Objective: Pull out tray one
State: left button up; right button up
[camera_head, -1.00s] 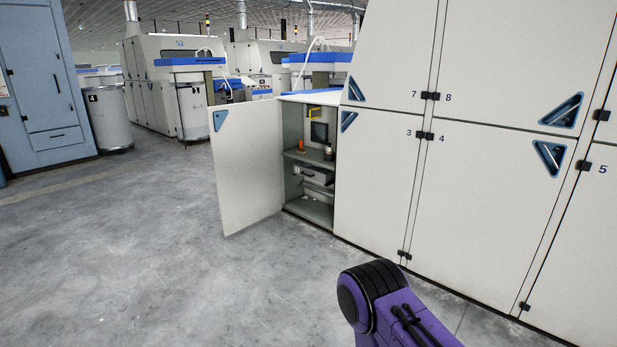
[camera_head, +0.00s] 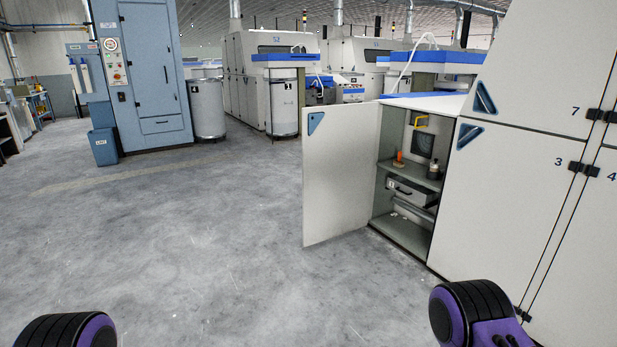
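A drawer-like tray (camera_head: 411,193) with a dark handle sits inside an open cabinet (camera_head: 401,231) right of centre, below a shelf (camera_head: 420,176). The cabinet's white door (camera_head: 340,180) stands swung open to the left. Purple and black parts of my arms show at the bottom left and bottom right edges. Neither gripper is in view, and both arms are well short of the cabinet.
An orange item (camera_head: 400,158) and a small dark container (camera_head: 434,170) stand on the shelf. Closed white panels (camera_head: 520,195) run along the right. A blue cabinet (camera_head: 155,75) and a blue bin (camera_head: 103,147) stand at the back left. The grey floor (camera_head: 200,240) ahead is clear.

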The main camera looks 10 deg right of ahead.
aim_at(415, 192)
jog(key=z, duration=0.35)
jog(key=i, duration=2.75)
jog(key=z, duration=1.15)
jog(key=i, duration=1.9)
jog(key=z, duration=0.55)
